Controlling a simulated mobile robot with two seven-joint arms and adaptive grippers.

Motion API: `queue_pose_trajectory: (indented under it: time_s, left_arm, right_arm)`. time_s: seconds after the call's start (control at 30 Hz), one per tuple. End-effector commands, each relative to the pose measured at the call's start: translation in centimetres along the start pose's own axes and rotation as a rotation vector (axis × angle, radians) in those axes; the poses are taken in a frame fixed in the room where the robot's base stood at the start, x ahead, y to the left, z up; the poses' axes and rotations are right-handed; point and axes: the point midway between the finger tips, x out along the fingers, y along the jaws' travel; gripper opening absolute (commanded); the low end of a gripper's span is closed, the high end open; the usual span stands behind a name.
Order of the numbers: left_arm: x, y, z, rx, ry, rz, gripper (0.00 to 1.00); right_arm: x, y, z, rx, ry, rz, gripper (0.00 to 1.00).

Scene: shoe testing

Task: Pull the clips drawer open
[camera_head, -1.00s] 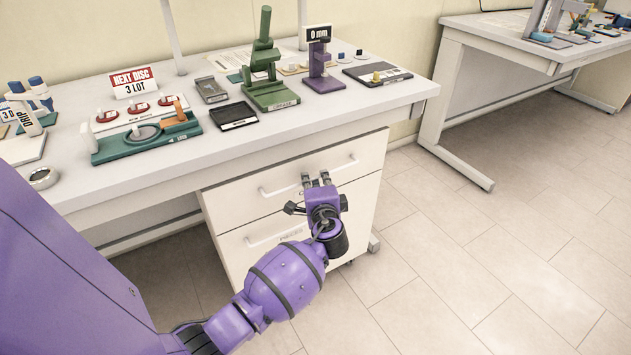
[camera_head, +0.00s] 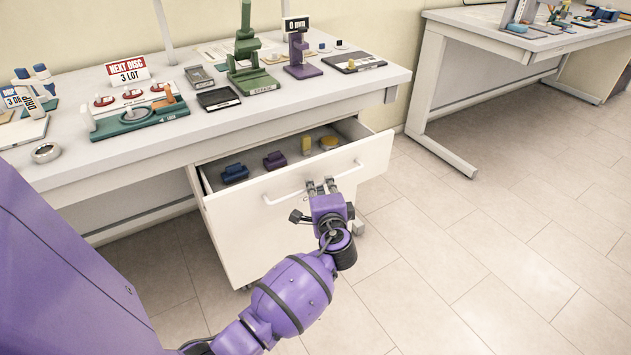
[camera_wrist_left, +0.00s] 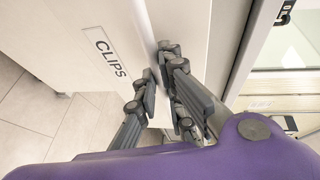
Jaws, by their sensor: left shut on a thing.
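The clips drawer (camera_head: 250,222) is the top drawer under the white table, and it stands pulled out, with its inside showing. Its front carries a CLIPS label (camera_wrist_left: 107,53) in the left wrist view. The drawer's white bar handle (camera_head: 285,198) runs along the front. Inside the drawer lie a blue clip (camera_head: 234,173), a purple clip (camera_head: 275,160), a yellow piece (camera_head: 306,145) and a round tan piece (camera_head: 329,142). My right gripper is not in view.
The white table (camera_head: 230,120) above holds a green press (camera_head: 246,60), a purple gauge stand (camera_head: 298,50), a dark tray (camera_head: 218,99) and a disc holder (camera_head: 140,112). A second table (camera_head: 520,50) stands at right. The tiled floor (camera_head: 480,240) at right is clear.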

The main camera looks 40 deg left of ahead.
Motion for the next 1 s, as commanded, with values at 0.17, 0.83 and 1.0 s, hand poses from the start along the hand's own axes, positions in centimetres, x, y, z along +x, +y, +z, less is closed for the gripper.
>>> queue_pose_trajectory:
  time_s: [0.17, 0.83, 1.0]
  left_arm:
    - [-3.9, 1.0, -1.6, 0.001, 0.001, 0.006, 0.00]
    - [-14.6, 3.3, -6.0, 0.004, -0.002, 0.003, 0.00]
    - [-15.1, 3.3, -6.2, 0.004, -0.002, 0.002, 0.00]
  right_arm:
    - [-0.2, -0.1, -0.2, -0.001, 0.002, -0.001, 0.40]
    - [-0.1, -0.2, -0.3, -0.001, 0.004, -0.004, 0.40]
    - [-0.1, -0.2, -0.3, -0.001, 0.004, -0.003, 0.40]
